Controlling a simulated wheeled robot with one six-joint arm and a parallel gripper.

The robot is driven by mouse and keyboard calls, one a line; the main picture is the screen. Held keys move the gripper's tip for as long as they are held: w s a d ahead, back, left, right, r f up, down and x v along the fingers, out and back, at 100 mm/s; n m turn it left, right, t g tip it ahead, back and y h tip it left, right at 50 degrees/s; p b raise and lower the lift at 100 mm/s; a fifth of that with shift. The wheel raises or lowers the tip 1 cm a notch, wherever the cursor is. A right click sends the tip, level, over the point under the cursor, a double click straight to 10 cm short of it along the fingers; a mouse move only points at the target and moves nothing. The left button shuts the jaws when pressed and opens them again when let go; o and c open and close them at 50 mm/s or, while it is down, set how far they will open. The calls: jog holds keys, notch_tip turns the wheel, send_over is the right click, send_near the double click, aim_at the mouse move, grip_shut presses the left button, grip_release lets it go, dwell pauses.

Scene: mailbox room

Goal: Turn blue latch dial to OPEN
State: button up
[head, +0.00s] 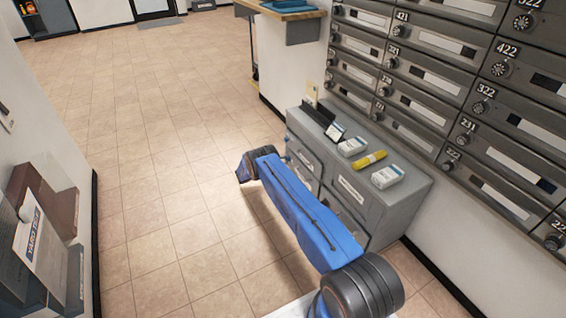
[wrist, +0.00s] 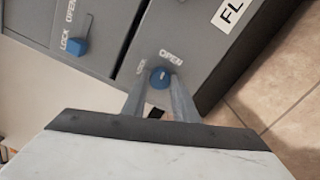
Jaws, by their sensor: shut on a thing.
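A round blue latch dial (wrist: 160,77) sits on a grey cabinet face in the wrist view, with the word OPEN above it and LOCK to its upper left. A small pale mark shows on the dial; its exact direction is hard to tell. My gripper (wrist: 160,88) has one finger on each side of this dial and is shut on it. In the head view the grey drawer cabinet (head: 407,204) stands behind my blue arm. My gripper and the dials are hidden there.
Grey numbered mailboxes (head: 430,75) line the wall above the cabinet. Small white boxes (head: 387,176) and a yellow item (head: 370,159) lie on the cabinet top. A brochure rack (head: 45,245) stands at left. The tiled floor (head: 150,130) between is clear.

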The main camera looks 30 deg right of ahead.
jog(key=shift+s+m, duration=0.1)
jog(key=shift+m, duration=0.8)
jog(key=o, duration=1.1)
jog(key=shift+c, duration=0.2)
jog(key=a, duration=1.7)
jog(key=shift+s+a, duration=0.2)
jog(key=shift+s, duration=0.1)
